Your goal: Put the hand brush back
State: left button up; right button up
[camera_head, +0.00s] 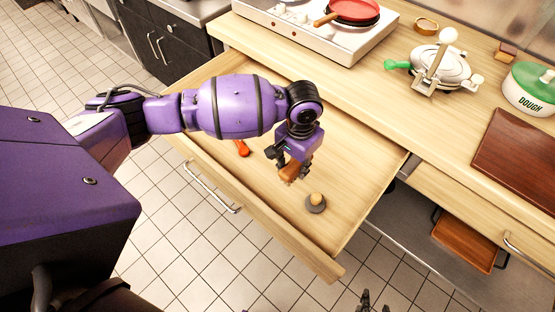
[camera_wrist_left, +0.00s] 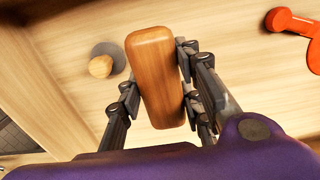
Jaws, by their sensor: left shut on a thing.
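My left gripper (camera_head: 290,172) is shut on the hand brush (camera_head: 296,168), over the inside of an open wooden drawer (camera_head: 335,268). In the left wrist view the brush (camera_wrist_left: 155,75) shows as a brown wooden block between the fingers of the left gripper (camera_wrist_left: 158,95). Its bristles are not visible. I cannot tell whether it touches the drawer floor. The dark fingertips of my right gripper (camera_head: 372,302) just show at the bottom edge of the head view; their opening is unclear.
The drawer also holds a grey disc with a round wooden knob (camera_head: 316,203) and an orange-red object (camera_head: 241,148). The counter above carries a stove with a red pan (camera_head: 352,12), a round press (camera_head: 440,65), a dough pot (camera_head: 533,90) and a brown board (camera_head: 515,155).

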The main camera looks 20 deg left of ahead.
aim_at(291, 166)
pick_arm(q)
jog(key=f, duration=0.1)
jog(key=w+a+f, duration=0.1)
jog(key=shift+a+f, duration=0.3)
jog(key=shift+f, duration=0.05)
jog(key=shift+w+a+f, duration=0.4)
jog(key=shift+a+f, duration=0.1)
jog(key=shift+f, duration=0.15)
notch_tip(291, 166, down, 3)
jog(key=shift+f+b, duration=0.1)
jog(key=shift+b, duration=0.3)
pick_arm(e)
jog(key=shift+s+d+f, duration=0.35)
jog(key=shift+d+f, duration=0.1)
jog(key=shift+f, duration=0.15)
pick_arm(q)
jog(key=shift+f, duration=0.1)
jog(key=o, duration=1.1)
pick_arm(e)
jog(key=shift+a, duration=0.1)
jog(key=shift+a, duration=0.1)
